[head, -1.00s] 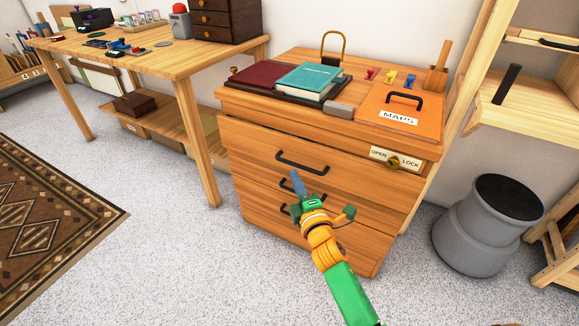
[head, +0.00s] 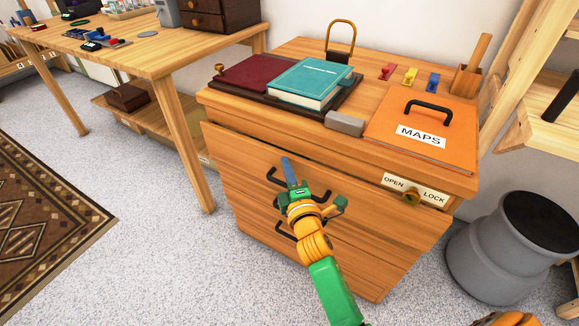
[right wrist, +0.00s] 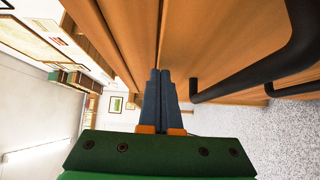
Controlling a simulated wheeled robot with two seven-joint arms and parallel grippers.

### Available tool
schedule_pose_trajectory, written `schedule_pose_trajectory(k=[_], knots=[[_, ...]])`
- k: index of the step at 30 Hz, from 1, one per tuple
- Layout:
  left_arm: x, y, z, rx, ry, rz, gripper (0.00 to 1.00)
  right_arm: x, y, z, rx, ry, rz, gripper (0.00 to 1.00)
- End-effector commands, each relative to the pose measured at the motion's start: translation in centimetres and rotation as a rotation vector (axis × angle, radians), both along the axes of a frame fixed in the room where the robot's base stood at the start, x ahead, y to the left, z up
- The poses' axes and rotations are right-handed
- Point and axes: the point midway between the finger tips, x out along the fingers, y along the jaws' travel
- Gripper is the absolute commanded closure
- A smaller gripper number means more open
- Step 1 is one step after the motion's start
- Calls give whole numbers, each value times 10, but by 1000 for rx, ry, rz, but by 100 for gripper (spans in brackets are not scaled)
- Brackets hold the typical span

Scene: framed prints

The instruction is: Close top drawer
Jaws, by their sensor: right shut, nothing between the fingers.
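The wooden cabinet (head: 215,100) has a top drawer (head: 375,225) whose front appears to stand slightly out from the body below the cabinet top. Its black handle (head: 272,176) is partly hidden by my right gripper. My right gripper (head: 287,164) is shut and empty, with its blue fingertips in front of the top drawer's front, near the handle. In the right wrist view the shut fingers (right wrist: 166,90) lie close beside wooden faces, with the black handle (right wrist: 265,70) to their right. I cannot tell whether they touch. My left gripper is not in view.
An OPEN/LOCK plate (head: 432,197) sits on the right.

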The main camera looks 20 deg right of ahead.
Motion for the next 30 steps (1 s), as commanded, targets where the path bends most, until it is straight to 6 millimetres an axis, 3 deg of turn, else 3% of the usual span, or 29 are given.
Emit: schedule_pose_trajectory(k=[12, 20, 30], knots=[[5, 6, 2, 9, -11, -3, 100, 0, 0, 0, -1, 0, 0, 100], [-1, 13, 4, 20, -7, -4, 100, 16, -21, 1, -3, -1, -1, 100], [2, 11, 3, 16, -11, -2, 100, 17, -22, 2, -3, -5, -4, 100]])
